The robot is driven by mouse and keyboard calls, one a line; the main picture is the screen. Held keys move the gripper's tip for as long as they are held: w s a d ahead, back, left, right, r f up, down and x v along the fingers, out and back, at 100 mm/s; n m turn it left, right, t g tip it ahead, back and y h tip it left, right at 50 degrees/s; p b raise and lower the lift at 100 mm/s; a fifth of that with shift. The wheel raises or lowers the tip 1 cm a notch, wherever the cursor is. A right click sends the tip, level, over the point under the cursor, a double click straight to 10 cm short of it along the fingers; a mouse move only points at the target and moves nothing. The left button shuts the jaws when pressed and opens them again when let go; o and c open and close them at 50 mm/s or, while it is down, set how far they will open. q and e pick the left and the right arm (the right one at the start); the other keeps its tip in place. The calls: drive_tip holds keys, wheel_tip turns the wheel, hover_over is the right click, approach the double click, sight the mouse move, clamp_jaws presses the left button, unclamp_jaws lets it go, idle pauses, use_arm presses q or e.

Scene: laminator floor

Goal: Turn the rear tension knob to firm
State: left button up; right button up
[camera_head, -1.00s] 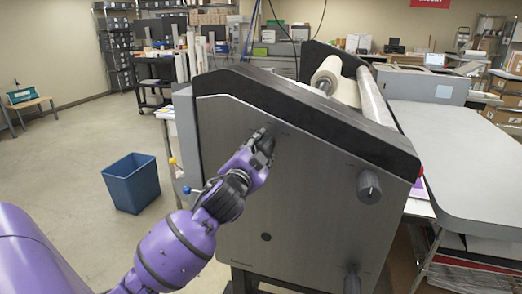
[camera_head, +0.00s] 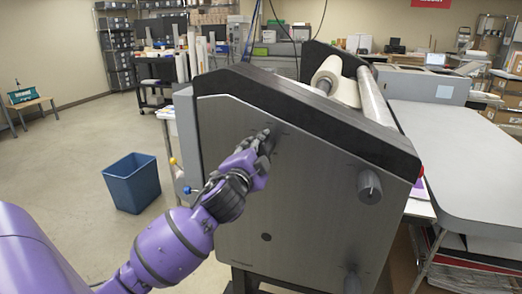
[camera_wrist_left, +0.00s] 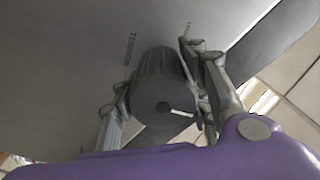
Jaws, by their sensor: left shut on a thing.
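The rear tension knob is a dark ribbed cylinder with a pale pointer line on its face, seen in the left wrist view (camera_wrist_left: 160,85) on the laminator's grey side panel (camera_head: 300,190). My left gripper (camera_head: 266,138) reaches the upper left of that panel in the head view. In the left wrist view its fingers (camera_wrist_left: 158,92) stand on both sides of the knob and are shut on it. The gripper hides most of this knob in the head view. Small lettering by the knob is too blurred to read fully. My right gripper is not in view.
A second knob (camera_head: 369,186) sits at the right of the same panel, and another (camera_head: 352,282) is low down. A blue bin (camera_head: 132,183) stands on the floor at the left. A grey table (camera_head: 465,150) extends right of the laminator.

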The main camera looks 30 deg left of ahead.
use_arm(q)
drive_tip(key=o, duration=1.1)
drive_tip(key=shift+f, duration=0.3)
drive_tip(key=shift+o, duration=0.2)
drive_tip(key=shift+r, duration=0.1)
drive_tip(key=shift+s, duration=0.15)
drive_tip(key=v, duration=1.2)
